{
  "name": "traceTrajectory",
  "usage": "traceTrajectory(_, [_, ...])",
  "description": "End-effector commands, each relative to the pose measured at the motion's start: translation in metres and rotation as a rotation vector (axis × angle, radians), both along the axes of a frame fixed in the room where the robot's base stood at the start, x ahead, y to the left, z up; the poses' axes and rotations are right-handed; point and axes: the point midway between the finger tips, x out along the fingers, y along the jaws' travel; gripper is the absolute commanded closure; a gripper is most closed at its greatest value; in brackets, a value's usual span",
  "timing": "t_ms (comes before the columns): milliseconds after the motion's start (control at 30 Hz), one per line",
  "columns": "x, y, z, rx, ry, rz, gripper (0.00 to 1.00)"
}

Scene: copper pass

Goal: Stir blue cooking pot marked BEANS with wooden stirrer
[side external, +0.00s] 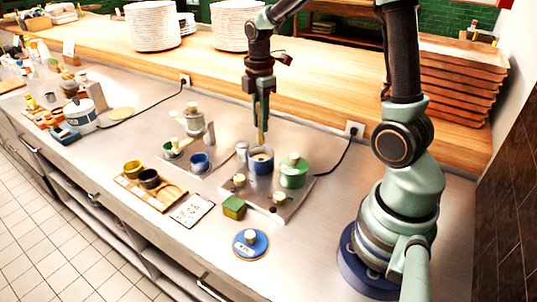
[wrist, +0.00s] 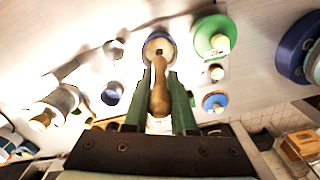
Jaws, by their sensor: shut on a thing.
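The blue cooking pot (side external: 262,168) stands lidless on the cooker plate, and I see into it. In the wrist view the blue pot (wrist: 151,40) is at the top centre. My gripper (side external: 262,115) is above the pot, pointing down, shut on the wooden stirrer (side external: 262,136). In the wrist view the stirrer's thick handle (wrist: 160,95) sits between the two green fingers, and its lower end reaches into the pot's opening. The tip and the contents are partly hidden. I cannot read a BEANS mark on the pot.
A green lidded pot (side external: 293,176) stands close right of the blue pot. A blue lid (side external: 251,245) lies on the counter in front, beside a green box (side external: 234,207). A wooden tray (side external: 170,198) with cups is left.

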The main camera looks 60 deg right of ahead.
Motion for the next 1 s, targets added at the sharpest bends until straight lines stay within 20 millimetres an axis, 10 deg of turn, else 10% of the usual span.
traceTrajectory(1000, [0.0,0.0,-0.066,0.0,0.001,0.0,1.0])
